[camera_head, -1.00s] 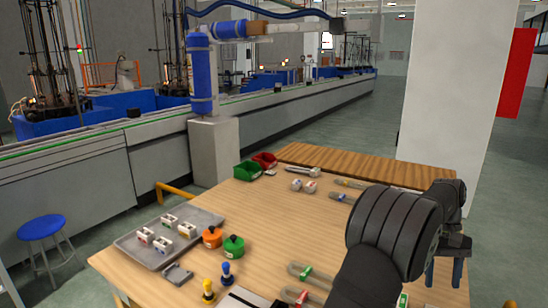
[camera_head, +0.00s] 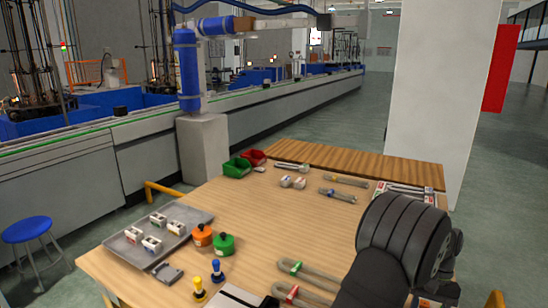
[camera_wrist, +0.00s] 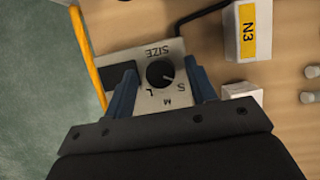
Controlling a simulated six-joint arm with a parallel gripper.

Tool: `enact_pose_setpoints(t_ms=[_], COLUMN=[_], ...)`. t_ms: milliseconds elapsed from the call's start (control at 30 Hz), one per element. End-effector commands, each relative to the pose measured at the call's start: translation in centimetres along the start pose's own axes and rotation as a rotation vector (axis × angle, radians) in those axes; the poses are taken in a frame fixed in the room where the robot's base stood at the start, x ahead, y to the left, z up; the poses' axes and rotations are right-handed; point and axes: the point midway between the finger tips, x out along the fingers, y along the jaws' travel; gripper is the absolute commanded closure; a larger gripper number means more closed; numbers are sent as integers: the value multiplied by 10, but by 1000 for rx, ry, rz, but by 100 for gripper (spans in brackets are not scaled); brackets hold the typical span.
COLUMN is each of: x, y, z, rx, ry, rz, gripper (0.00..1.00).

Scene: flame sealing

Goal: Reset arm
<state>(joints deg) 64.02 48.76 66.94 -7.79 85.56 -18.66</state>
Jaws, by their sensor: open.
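My gripper (camera_wrist: 162,90) shows in the wrist view with its two blue fingers apart. Between and beyond the fingers is a grey plate with a black knob (camera_wrist: 160,74), marked SIZE, S, M and L. Whether the fingers touch the plate cannot be told. In the head view my dark arm fills the lower right, and the gripper itself is hidden behind it or out of frame.
The wooden table (camera_head: 240,205) bears a grey tray (camera_head: 128,240) with white blocks, an orange item (camera_head: 202,235), a green item (camera_head: 224,244) and U-shaped tubes (camera_head: 318,275). A block marked N3 (camera_wrist: 250,45) stands near my gripper. The table's middle is clear.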

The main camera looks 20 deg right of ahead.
Motion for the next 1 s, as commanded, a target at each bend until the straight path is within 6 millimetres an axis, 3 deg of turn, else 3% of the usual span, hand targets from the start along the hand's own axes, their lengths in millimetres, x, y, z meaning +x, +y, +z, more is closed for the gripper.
enact_pose_setpoints(t_ms=[700,1000], x=[0,0], y=[5,5], z=[2,3], rx=[695,905], ry=[1,1], rz=[-288,-375], gripper=[49,49])
